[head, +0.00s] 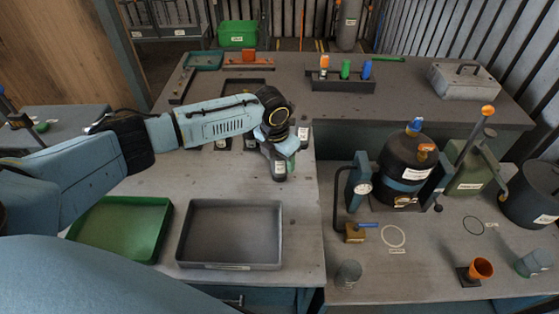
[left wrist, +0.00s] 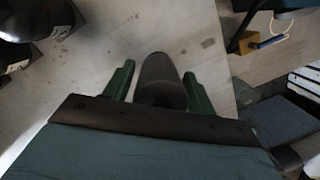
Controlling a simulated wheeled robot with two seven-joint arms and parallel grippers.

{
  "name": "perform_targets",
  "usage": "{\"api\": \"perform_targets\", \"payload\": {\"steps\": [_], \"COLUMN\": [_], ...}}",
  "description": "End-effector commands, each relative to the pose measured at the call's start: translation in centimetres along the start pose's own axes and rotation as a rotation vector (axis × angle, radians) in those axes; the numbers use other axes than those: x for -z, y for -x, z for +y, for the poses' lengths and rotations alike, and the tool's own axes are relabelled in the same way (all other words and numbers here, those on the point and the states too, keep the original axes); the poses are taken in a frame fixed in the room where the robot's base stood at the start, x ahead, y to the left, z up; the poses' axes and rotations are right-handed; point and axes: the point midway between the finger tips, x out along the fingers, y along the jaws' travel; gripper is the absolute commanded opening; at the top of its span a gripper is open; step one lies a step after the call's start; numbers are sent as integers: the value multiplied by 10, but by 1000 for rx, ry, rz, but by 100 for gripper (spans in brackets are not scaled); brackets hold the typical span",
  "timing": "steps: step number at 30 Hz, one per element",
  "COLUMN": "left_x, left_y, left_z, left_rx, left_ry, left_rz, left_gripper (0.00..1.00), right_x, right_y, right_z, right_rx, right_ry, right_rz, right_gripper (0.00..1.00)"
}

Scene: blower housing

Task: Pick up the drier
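A dark cylinder with a white label (head: 279,168) stands upright on the left worktop near its right edge; I take it for the drier, but its label is too small to read. My left gripper (head: 290,150) is right at it in the head view, reaching over from the left. In the left wrist view the dark cylinder (left wrist: 160,80) sits between the two green fingers of my left gripper (left wrist: 159,78). Narrow gaps show between it and the fingers, so the gripper looks open around it. The gripper partly hides the cylinder's top in the head view.
A green tray (head: 120,228) and an empty grey tray (head: 230,264) lie in front. On the right, a lower bench holds a black vessel (head: 405,160) in a blue stand. Bare worktop lies left of the cylinder.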

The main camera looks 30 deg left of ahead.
Motion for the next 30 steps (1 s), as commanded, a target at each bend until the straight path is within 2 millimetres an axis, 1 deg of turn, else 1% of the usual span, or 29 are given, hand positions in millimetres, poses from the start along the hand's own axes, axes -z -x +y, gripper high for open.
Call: {"api": "perform_targets", "payload": {"steps": [1, 2, 10, 17, 20, 23, 30], "left_x": [0, 0, 0, -1, -3, -6, -13], "left_y": [0, 0, 1, 2, 10, 26, 74], "left_z": [0, 0, 0, 0, 1, 0, 0], "left_rx": [0, 0, 0, 0, 0, 1, 0], "left_ry": [0, 0, 0, 1, 0, -1, -1], "left_rz": [0, 0, 0, -3, -4, -6, -6], "left_gripper": [49, 45, 10, 10, 10, 10, 10], "right_x": [0, 0, 0, 1, 1, 1, 1], "right_y": [0, 0, 0, 0, 0, 0, 0], "right_z": [0, 0, 0, 0, 0, 0, 1], "right_rx": [0, 0, 0, 0, -1, -1, -1], "right_ry": [0, 0, 0, 0, 0, 0, 0], "right_rz": [0, 0, 1, 1, 1, 1, 1], "right_gripper": [65, 65, 65, 65, 65, 65, 65]}}
